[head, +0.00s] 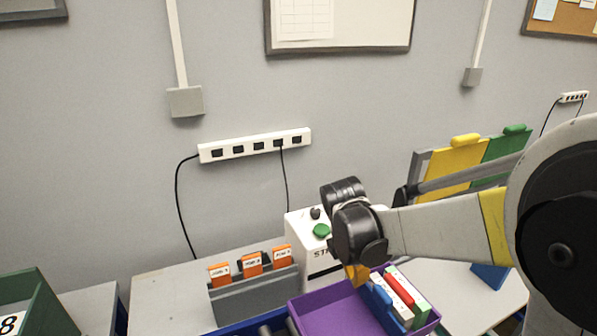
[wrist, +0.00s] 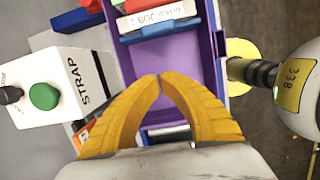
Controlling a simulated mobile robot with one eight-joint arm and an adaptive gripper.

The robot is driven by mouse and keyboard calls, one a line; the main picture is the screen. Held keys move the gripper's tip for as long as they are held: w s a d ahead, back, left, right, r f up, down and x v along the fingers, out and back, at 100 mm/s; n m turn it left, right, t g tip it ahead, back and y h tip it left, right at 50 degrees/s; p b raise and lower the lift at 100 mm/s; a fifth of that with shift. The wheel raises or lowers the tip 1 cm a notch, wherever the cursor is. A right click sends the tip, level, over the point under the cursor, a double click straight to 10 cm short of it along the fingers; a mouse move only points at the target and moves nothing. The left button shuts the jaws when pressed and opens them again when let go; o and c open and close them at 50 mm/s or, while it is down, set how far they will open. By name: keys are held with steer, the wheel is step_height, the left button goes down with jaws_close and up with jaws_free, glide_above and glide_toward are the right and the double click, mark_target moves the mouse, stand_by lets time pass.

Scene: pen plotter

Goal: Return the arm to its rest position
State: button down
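My arm reaches in from the right in the head view and ends above the purple tray (head: 322,311). My gripper (head: 357,275) points down there, mostly hidden behind its own wrist. In the wrist view my gripper (wrist: 160,77) shows two orange fingers with their tips together and nothing between them. The tips are over the bare floor of the purple tray (wrist: 187,58). In the tray, a blue item (wrist: 160,32) and a red-and-white labelled item (wrist: 155,8) lie beyond the fingertips, apart from them.
A white machine marked STRAP (wrist: 85,88) with a green button stands beside the tray. A grey rack (head: 255,298) with several orange job tabs is left of it. Yellow (head: 455,172) and green (head: 503,152) panels stand behind my arm. A green bin (head: 40,297) is at far left.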

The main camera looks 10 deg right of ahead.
steer(key=s+r+m+t+y+b, duration=0.2)
steer(key=s+m+t+b, duration=0.3)
steer(key=s+m, duration=1)
steer(key=shift+s+a+r+m+t+y+b, duration=0.25)
steer(key=shift+r+m+t, duration=0.45)
steer(key=shift+m, duration=2.3)
steer(key=shift+d, duration=0.1)
